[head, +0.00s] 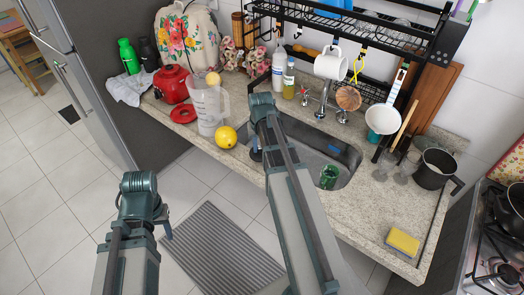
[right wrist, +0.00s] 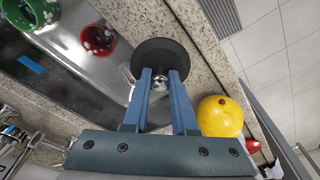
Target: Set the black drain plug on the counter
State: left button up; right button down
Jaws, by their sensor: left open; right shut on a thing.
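The black drain plug (right wrist: 158,58) is a dark round disc with a small metal knob. My right gripper (right wrist: 160,78) is shut on that knob. In the right wrist view the plug overlaps the sink's rim and the front strip of the speckled counter (right wrist: 205,60); I cannot tell whether it touches the counter. In the head view my right gripper (head: 256,153) is mostly hidden by its own arm, at the left end of the sink (head: 345,155). My left gripper (head: 164,226) is open and empty, in front of the counter above the floor.
A yellow fruit (head: 227,137) and a clear pitcher (head: 208,105) stand left of my right gripper. A green cup (head: 329,176) is in the sink. A yellow sponge (head: 403,242) and a dark pot (head: 435,168) are at the right.

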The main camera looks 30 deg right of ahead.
jog(key=shift+w+d, duration=0.4)
jog(key=shift+d, duration=0.05)
jog(key=f+b, duration=0.4)
jog(key=shift+w+d, duration=0.25)
jog(key=shift+d, duration=0.1)
jog(key=shift+r, duration=0.2)
jog(key=shift+f, duration=0.15)
jog(key=c, duration=0.7)
grip_release()
